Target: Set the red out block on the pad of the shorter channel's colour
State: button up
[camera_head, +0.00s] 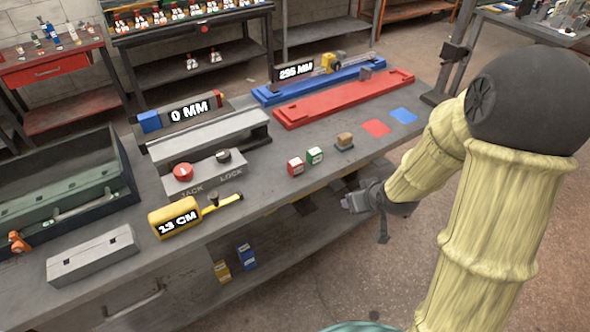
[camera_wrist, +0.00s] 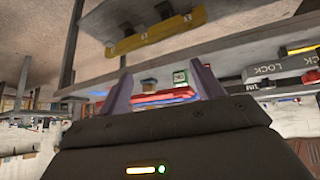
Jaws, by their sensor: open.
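The red out block (camera_head: 296,166) stands on the bench near its front edge, just left of a green block (camera_head: 315,156). My gripper (camera_head: 352,203) is open and empty, off the front edge of the bench, apart from the blocks. In the wrist view its fingers (camera_wrist: 163,82) are spread, with the green block (camera_wrist: 180,77) showing beyond them; the red block is not clear there.
A brown block (camera_head: 345,139) stands on a small dark base between the green block and red pad. A jack/lock box (camera_head: 203,174), a yellow tape reading 13 CM (camera_head: 176,218) and a 295 MM display (camera_head: 296,71) are on the bench. A lower shelf holds small boxes (camera_head: 246,256).

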jog(key=w+a+f+n+t+y+b, duration=0.1)
jog(key=w+a+f+n+t+y, duration=0.1)
jog(key=w+a+y, duration=0.4)
jog(key=shift+w+a+f+n+t, duration=0.35)
jog(key=shift+a+n+t, duration=0.3)
jog(key=shift+a, duration=0.6)
jog(key=shift+s+f, duration=0.1)
jog(key=shift+f, duration=0.05)
